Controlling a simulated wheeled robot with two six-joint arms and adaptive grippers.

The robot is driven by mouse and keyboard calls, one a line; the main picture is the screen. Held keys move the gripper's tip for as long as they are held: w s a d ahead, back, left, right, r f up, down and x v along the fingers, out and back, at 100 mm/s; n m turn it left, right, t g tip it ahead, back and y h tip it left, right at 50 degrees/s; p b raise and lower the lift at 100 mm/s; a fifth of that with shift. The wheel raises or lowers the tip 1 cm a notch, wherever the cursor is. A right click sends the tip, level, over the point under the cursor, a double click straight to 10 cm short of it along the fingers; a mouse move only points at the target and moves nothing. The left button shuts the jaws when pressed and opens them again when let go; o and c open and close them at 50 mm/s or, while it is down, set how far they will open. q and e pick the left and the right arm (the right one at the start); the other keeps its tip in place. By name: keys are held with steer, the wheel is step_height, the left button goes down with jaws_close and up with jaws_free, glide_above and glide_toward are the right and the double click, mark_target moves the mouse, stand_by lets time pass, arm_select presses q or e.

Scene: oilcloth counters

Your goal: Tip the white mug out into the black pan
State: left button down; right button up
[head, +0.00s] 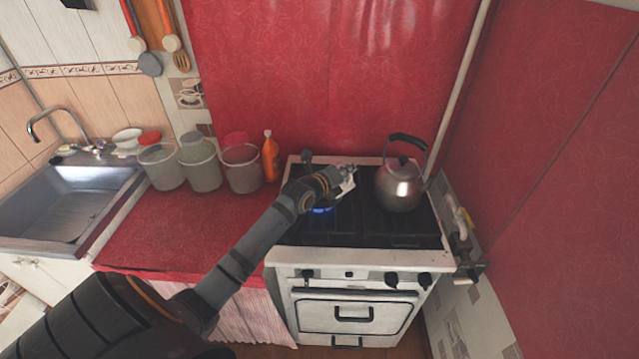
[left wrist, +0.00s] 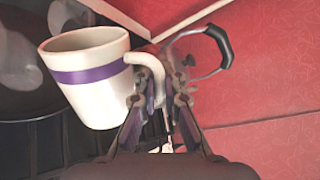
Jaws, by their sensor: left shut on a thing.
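The white mug (left wrist: 92,85) with a purple band fills the left part of the left wrist view. A small white part of it (head: 348,184) shows beside my gripper in the head view. My left gripper (left wrist: 160,100) is shut on the mug's handle and holds it above the stove; in the head view the gripper (head: 338,177) hides much of the mug. The black pan (left wrist: 28,106) lies behind and left of the mug in the left wrist view. In the head view my arm mostly covers the pan. I cannot tell what the mug holds.
A metal kettle (head: 399,187) stands on the stove (head: 345,257), right of my gripper. A blue flame (head: 322,210) shows below the gripper. An orange bottle (head: 269,157) and several canisters stand left of the stove. The red counter (head: 170,228) is clear in front.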

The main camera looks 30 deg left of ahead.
arm_select(q)
steer(key=s+d+f+m+t+y+b, duration=0.2)
steer(key=d+f+m+b, duration=0.4)
steer(key=d+m+b, duration=0.2)
steer(key=shift+f+m+t, duration=0.25)
steer(key=shift+m+t, duration=0.15)
steer(key=shift+m, duration=0.5)
